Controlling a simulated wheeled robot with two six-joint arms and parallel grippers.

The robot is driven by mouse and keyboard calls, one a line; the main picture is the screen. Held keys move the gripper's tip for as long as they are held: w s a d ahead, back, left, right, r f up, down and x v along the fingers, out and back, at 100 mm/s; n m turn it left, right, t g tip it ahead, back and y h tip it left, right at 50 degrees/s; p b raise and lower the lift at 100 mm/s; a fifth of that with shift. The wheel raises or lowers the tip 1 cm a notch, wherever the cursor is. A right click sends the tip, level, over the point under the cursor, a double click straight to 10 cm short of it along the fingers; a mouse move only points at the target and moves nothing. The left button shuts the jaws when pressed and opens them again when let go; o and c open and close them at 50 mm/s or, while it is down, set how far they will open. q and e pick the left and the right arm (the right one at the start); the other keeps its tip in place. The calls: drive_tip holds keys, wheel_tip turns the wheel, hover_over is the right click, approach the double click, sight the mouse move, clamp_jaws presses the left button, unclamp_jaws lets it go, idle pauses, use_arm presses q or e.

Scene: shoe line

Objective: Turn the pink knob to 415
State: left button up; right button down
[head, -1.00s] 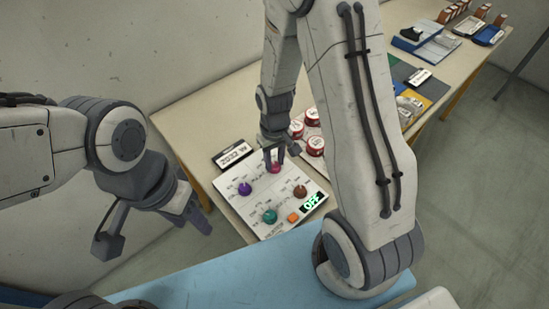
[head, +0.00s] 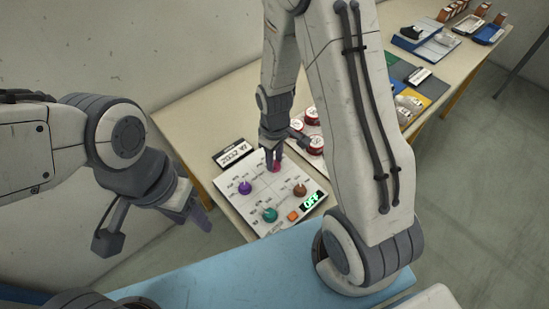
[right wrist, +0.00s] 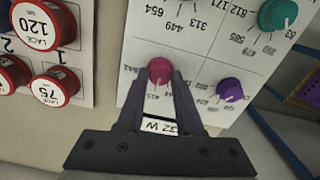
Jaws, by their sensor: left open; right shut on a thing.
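The pink knob (head: 276,168) is at the top of the white control panel (head: 250,207), and shows in the right wrist view (right wrist: 160,69). My right gripper (head: 274,158) points down at the panel and is shut on the pink knob, a finger on each side. In the right wrist view a pale pointer line on the knob's lower side points down near a small label that seems to read 415; the fingers partly crowd the labels. My left gripper (head: 193,211) is open and empty, left of the panel and apart from it.
A black-and-white label plate (head: 232,153) lies behind. Red-lidded tins (head: 316,144) stand right.

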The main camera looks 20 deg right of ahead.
sight(275, 163)
drive_tip(key=c, duration=0.6)
unclamp_jaws()
drive_tip(key=shift+o, duration=0.2)
wheel_tip(275, 163, up, 10)
drive_tip(key=shift+r, duration=0.25)
drive_tip(key=s+a+r, duration=0.4)
drive_tip(key=s+a, duration=0.2)
drive_tip(key=s, duration=0.3)
drive_tip(key=s+a+r+n+y, duration=0.1)
drive_tip(key=s+a+r, duration=0.3)
drive_tip(key=s, duration=0.5)
drive_tip(key=a, duration=0.2)
drive_tip(key=shift+s+a+r, duration=0.15)
drive_tip(key=shift+a, duration=0.15)
